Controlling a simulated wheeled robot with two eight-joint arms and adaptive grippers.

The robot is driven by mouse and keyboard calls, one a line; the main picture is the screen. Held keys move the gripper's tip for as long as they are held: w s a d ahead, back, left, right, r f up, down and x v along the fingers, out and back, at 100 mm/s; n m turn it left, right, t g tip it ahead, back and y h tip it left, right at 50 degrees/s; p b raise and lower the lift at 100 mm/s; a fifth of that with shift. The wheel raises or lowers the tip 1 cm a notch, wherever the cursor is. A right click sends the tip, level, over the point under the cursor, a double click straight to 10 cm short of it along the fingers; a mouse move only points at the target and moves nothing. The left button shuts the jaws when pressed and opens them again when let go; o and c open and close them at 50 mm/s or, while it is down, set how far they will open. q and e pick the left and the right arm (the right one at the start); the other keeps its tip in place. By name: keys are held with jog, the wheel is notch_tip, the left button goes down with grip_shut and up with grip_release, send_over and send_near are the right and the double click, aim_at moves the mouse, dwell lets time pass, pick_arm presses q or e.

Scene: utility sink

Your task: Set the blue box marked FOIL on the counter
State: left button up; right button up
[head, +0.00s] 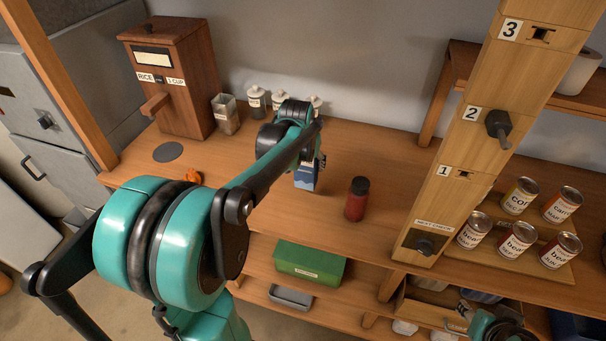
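A blue box (306,178) with a pale upper part is at the middle of the counter (270,205), in the head view. Its marking is too small to read. My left gripper (316,162) is at the top of the box and appears shut on it, with the fingers mostly hidden by my wrist. I cannot tell whether the box's base touches the counter. Part of my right arm shows at the bottom right edge; its gripper is not in view.
A dark red bottle (357,199) stands right of the box. Several jars (257,102) stand behind; a wooden rice dispenser (176,80) is at the back left. A numbered wooden post (462,150) and several cans (517,240) are right. A green box (309,263) sits on the shelf below.

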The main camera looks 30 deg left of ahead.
aim_at(304, 170)
pick_arm(q)
notch_tip(304, 170, down, 8)
jog(key=shift+f+b, duration=0.15)
jog(key=shift+b, duration=0.95)
jog(key=shift+f, duration=0.1)
jog(key=o, duration=1.4)
jog(key=p+v, duration=0.3)
jog(key=v, duration=0.9)
jog(key=shift+s, duration=0.1)
jog(key=s+d+f+m+t+h, duration=0.1)
jog(key=s+d+m+t, duration=0.1)
jog(key=s+d, duration=1.2)
jog(key=shift+s+d+f+m+t, duration=0.25)
jog(key=shift+s+m+t, duration=0.2)
jog(key=shift+s, duration=0.3)
